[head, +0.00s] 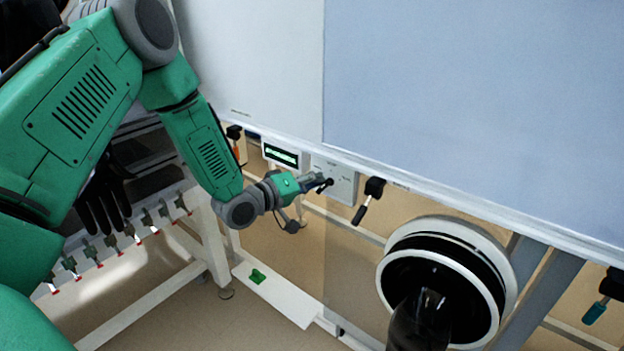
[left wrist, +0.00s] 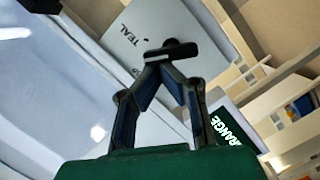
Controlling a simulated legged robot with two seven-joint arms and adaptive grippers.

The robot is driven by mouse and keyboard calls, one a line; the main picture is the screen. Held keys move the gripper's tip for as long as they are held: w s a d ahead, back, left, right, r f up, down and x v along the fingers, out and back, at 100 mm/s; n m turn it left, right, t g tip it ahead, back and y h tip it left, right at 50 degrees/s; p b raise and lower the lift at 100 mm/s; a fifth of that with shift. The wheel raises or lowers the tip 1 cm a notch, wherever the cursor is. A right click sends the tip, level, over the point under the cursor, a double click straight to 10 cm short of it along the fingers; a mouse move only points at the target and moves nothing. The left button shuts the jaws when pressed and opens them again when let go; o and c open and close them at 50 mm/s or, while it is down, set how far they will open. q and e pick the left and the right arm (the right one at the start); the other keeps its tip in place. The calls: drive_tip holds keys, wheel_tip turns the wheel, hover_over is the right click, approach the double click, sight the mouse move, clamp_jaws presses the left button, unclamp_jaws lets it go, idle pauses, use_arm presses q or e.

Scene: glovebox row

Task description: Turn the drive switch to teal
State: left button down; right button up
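The drive switch is a grey-white box (head: 337,180) under the bench edge in the head view, with a black bar handle (head: 326,186). In the left wrist view the box (left wrist: 138,32) shows the word TEAL, and the handle (left wrist: 178,48) crosses in front of it. My left gripper (head: 311,180) is at the handle. In the left wrist view its fingertips (left wrist: 162,67) come together at the handle and look shut on it; they hide part of it. The handle's exact pointing is unclear.
Another black handle (head: 368,200) hangs to the right. A round port (head: 498,260) juts out lower right. A rack with several clips is at left.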

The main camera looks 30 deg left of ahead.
use_arm(q)
drive_tip(key=shift+a+f, duration=0.15)
drive_tip(key=shift+a, duration=0.1)
drive_tip(key=shift+d, duration=0.1)
